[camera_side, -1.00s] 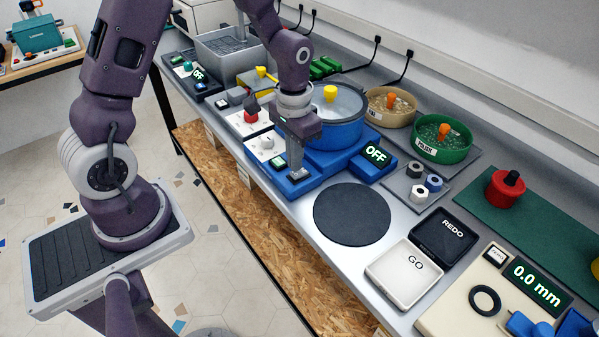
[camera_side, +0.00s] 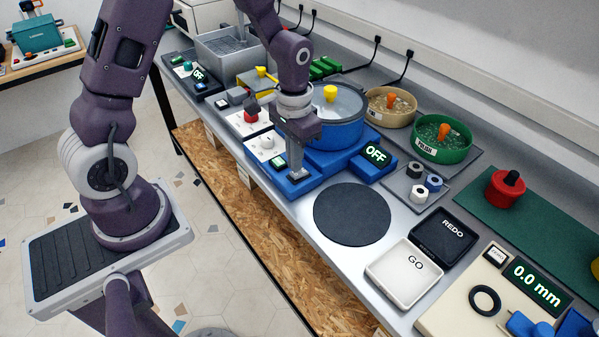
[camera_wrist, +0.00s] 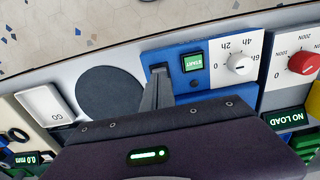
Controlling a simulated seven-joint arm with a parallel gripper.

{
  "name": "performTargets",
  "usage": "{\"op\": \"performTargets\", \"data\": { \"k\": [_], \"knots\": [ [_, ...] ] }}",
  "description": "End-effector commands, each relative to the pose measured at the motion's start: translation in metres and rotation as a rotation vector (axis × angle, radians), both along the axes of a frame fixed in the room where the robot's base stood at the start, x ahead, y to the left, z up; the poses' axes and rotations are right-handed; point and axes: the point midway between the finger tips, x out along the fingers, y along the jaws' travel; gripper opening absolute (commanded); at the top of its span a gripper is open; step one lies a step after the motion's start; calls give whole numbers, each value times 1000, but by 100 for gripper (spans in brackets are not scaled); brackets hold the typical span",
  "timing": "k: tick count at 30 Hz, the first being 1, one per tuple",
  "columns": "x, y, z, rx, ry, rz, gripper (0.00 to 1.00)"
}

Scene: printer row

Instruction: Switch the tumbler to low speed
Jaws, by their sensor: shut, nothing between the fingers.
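The tumbler is a blue machine with a round blue tub (camera_side: 342,134) under a clear lid with a yellow knob (camera_side: 330,93). Its display (camera_side: 376,153) reads OFF. Its front panel has a white timer dial (camera_wrist: 239,64) and a green lit button (camera_wrist: 193,62), seen in the side view too (camera_side: 278,162). A small dark switch-like part (camera_wrist: 158,68) sits beside the button. My gripper (camera_side: 297,173) is shut and empty, pointing down at this part and largely covering it. I cannot tell whether it touches, or which way the part is set.
A round dark mat (camera_side: 352,214) lies right of the tumbler, with GO (camera_side: 403,273) and REDO (camera_side: 443,237) pads beyond. A panel with a red knob (camera_wrist: 303,63) stands on the other side. Tan and green bowls (camera_side: 440,138) stand behind.

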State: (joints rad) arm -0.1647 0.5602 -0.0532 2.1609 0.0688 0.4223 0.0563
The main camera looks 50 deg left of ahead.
Motion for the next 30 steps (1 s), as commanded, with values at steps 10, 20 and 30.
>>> {"op": "performTargets", "data": {
  "k": [10,20,30],
  "knots": [
    [0,0,-5,0,0,0,0],
    [0,0,-11,0,1,0,0],
    [0,0,-16,0,0,0,0]
  ]
}}
